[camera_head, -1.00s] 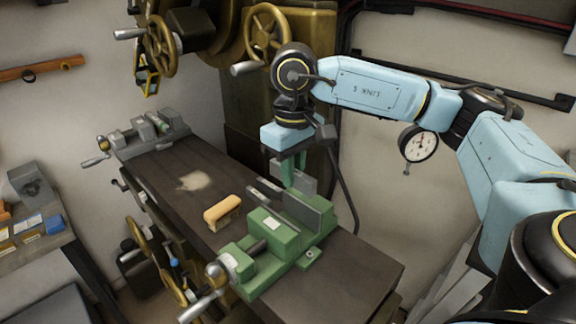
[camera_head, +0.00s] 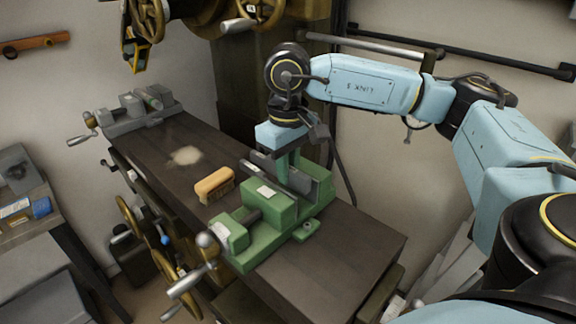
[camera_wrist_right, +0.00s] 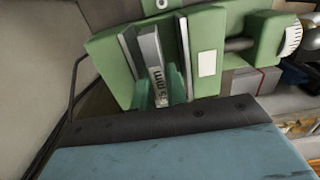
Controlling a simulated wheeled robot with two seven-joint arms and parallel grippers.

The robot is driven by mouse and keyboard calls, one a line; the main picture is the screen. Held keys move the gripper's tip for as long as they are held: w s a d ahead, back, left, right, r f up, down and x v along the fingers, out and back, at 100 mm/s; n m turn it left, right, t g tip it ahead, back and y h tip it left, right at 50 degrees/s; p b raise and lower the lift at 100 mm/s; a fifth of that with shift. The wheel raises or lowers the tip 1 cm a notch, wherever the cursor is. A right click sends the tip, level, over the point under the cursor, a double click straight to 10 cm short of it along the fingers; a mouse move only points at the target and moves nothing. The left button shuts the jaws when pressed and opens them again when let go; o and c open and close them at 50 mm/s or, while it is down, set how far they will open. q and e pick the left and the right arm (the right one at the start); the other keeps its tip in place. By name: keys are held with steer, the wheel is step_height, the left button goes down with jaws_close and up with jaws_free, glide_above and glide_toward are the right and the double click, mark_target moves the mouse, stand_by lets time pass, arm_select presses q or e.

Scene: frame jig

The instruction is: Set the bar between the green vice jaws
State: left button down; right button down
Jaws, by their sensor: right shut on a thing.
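The green vice (camera_head: 268,204) stands on the dark bench with its jaws apart. My right gripper (camera_head: 288,168) points down over the jaw gap, its green fingers shut on the grey bar. In the right wrist view the bar (camera_wrist_right: 151,58), with a millimetre marking on its face, lies lengthwise between the two grey jaw plates, closer to the left plate (camera_wrist_right: 127,55) than the right plate (camera_wrist_right: 185,58). My right gripper's fingers (camera_wrist_right: 160,92) show there too. Whether the bar touches the vice bed is hidden. My left gripper is not in view.
A tan brush-like block (camera_head: 214,185) lies on the bench just left of the vice. A smaller grey vice (camera_head: 138,112) stands at the bench's far left end. The bench (camera_head: 335,262) is bare to the right of the green vice. A machine with handwheels rises behind.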

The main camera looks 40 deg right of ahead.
steer(key=shift+f+b, duration=1.9)
steer(key=shift+f, duration=0.4)
steer(key=c, duration=1.3)
jaws_free()
steer(key=shift+d+r+p, duration=0.1)
steer(key=shift+r+p, duration=2.3)
steer(key=shift+r, duration=1.55)
steer(key=shift+r+p, duration=0.65)
steer(key=shift+r, duration=0.45)
